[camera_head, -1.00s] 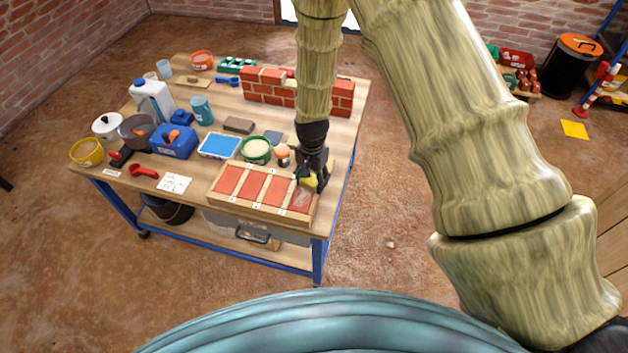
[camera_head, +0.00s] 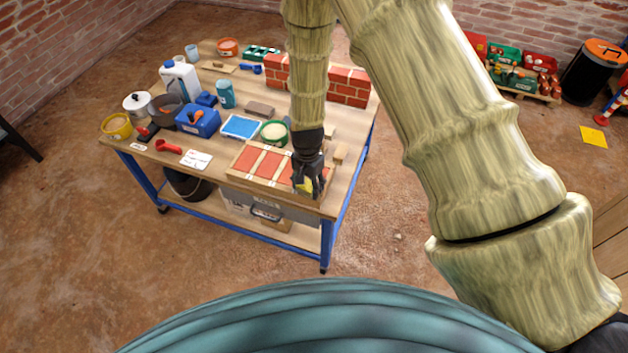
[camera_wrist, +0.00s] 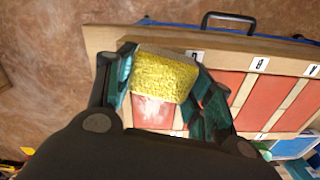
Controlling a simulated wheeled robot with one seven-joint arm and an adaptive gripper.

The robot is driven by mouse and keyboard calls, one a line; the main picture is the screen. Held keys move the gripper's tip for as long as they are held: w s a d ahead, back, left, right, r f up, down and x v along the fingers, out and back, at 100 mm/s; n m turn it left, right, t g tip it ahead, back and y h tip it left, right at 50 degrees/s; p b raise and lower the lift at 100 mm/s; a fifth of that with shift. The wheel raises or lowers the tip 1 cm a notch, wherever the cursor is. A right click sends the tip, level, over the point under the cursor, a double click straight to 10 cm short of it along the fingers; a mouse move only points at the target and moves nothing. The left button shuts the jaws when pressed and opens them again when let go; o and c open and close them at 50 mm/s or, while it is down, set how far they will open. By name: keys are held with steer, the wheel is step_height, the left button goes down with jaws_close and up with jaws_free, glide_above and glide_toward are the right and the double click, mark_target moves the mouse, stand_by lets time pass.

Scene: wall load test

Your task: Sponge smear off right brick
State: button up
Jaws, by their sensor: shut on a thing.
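My gripper (camera_head: 308,185) is shut on a yellow sponge (camera_wrist: 164,74), which shows between the fingers in the wrist view. The sponge is over the right brick (camera_wrist: 152,112) of the wooden brick tray (camera_wrist: 105,40). A pale whitish smear (camera_wrist: 150,106) shows on that brick beside the sponge. I cannot tell whether the sponge touches the brick. In the head view my gripper hides most of the right brick. The other red bricks (camera_head: 270,166) lie in the tray to its left, parted by light strips.
The tray sits at the front right of the workbench (camera_head: 150,153). A green-rimmed bowl (camera_head: 274,133), a blue tray (camera_head: 240,126) and a blue box (camera_head: 198,122) stand behind and left. A small brick wall (camera_head: 345,85) stands at the back.

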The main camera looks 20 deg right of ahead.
step_height(320, 180, up, 2)
steer(key=shift+w+r, duration=0.15)
steer(key=shift+r, duration=0.1)
steer(key=shift+d+r+p, duration=0.25)
steer(key=shift+r+p, duration=0.3)
steer(key=shift+d+r+p, duration=0.2)
steer(key=shift+r+p, duration=0.3)
steer(key=shift+a+r+p, duration=0.1)
steer(key=shift+r+p, duration=1.05)
steer(key=shift+r, duration=0.5)
